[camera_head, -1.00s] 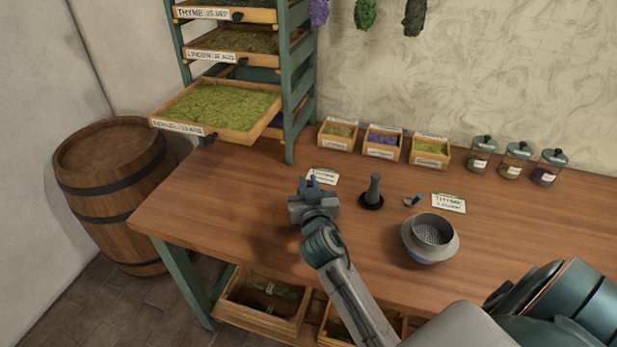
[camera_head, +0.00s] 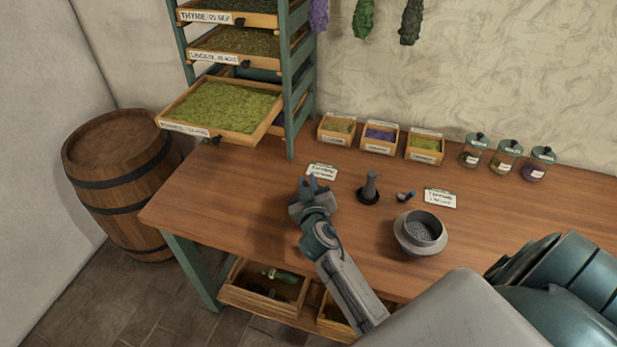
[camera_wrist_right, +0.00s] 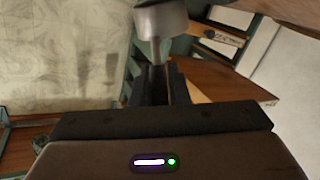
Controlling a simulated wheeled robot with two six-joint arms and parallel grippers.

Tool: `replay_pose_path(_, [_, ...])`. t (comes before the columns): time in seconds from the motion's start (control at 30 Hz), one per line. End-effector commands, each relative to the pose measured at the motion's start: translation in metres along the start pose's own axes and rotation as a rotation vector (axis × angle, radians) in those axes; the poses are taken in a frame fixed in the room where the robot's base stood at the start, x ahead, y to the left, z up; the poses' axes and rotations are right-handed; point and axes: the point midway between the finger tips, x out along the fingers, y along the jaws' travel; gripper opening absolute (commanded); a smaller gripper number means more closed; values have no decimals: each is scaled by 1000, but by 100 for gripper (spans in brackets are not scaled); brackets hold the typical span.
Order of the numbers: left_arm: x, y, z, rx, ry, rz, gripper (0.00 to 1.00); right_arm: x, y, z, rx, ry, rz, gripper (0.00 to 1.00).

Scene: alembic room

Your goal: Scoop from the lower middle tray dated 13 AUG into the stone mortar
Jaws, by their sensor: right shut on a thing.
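A wooden tray of green herb (camera_head: 240,137) is pulled out of the rack at left; its front label is too blurred to read surely. The grey stone mortar (camera_head: 405,240) stands on the table at right, with a dark perforated piece in its mouth. My right gripper (camera_head: 312,186) is above the table, between tray and mortar, nearer the viewer than the tray. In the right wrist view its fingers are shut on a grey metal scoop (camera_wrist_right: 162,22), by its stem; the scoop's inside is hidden. My left gripper is not in view.
A pestle-like piece (camera_head: 370,186) stands on a dark base between gripper and mortar. Small herb boxes (camera_head: 424,156) and lidded jars (camera_head: 506,158) line the back. Label cards (camera_head: 440,198) lie on the table (camera_head: 215,185). A barrel (camera_head: 120,195) stands left.

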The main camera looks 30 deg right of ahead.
Motion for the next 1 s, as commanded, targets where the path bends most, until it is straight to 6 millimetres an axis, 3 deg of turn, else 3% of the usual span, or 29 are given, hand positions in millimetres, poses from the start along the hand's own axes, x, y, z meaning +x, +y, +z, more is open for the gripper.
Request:
replay_pose_path(0.6, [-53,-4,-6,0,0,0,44,0,1,-4,-372,-92,7,0])
replay_pose_path(1.0, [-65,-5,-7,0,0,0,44,0,0,0,-557,-136,11,0])
